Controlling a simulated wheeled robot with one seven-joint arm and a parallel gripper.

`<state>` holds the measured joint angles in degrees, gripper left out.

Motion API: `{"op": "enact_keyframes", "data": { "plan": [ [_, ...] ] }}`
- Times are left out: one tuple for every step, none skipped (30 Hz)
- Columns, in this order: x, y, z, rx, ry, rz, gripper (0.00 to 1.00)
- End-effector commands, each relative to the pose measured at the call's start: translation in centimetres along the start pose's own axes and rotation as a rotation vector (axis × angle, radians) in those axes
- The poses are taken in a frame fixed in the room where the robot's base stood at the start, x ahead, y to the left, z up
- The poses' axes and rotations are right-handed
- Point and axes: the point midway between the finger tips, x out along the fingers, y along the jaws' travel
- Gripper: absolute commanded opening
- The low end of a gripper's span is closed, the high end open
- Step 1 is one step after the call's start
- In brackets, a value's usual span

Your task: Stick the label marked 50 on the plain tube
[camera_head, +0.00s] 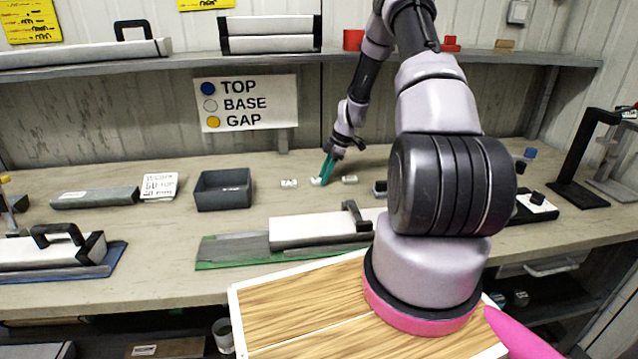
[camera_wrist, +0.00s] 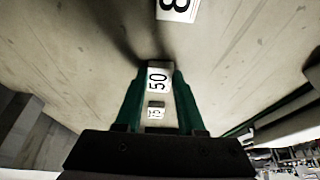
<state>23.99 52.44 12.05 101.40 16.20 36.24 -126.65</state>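The label marked 50 (camera_wrist: 158,79) lies between the two green fingers of my gripper (camera_wrist: 160,85) in the wrist view. The fingers run close along both its sides; I cannot tell whether they press on it. In the head view my gripper (camera_head: 325,172) points down at the bench, at the middle one of three small white labels (camera_head: 316,182). A white tube with a black handle (camera_head: 310,231), with no marking that I can make out, lies on a grey and green-edged base at the front of the bench.
Other labels lie left (camera_head: 289,183) and right (camera_head: 349,179) of my gripper. A dark open bin (camera_head: 223,203) and a handwritten card (camera_head: 159,186) stand further left. Another white handled tube lies on a blue base (camera_head: 110,268). A sign (camera_head: 246,124) hangs behind.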

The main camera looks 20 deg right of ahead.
Motion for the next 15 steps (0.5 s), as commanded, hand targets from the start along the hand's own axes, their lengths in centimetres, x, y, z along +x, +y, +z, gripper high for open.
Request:
{"op": "enact_keyframes", "data": {
  "plan": [
    [0.0,0.0,0.0,0.000,0.000,0.000,0.00],
    [0.0,0.0,0.0,0.000,0.000,0.000,0.00],
    [-0.1,0.0,0.0,0.000,0.000,0.000,0.00],
    [-0.2,0.0,-0.1,0.000,0.000,0.001,0.00],
    [-0.4,0.0,-0.1,0.000,0.000,0.001,0.00],
    [-0.6,0.0,-0.3,0.000,0.001,0.001,0.00],
    [-0.8,0.0,-0.4,0.000,0.001,0.002,0.00],
    [-1.1,0.1,-0.5,0.000,0.001,0.002,0.00],
    [-1.4,0.1,-0.6,0.000,0.000,0.002,0.00],
    [-1.6,0.0,-0.7,-0.001,0.000,0.002,0.00],
    [-1.8,0.0,-0.7,-0.001,-0.001,0.001,0.00],
    [-2.1,0.0,-0.8,-0.001,0.000,0.001,0.00],
    [-2.4,0.0,-0.9,0.000,0.000,0.001,0.00],
    [-2.6,0.0,-1.1,0.000,0.000,0.001,0.00],
    [-2.9,0.0,-1.2,0.000,0.000,0.002,0.00]
  ]
}}
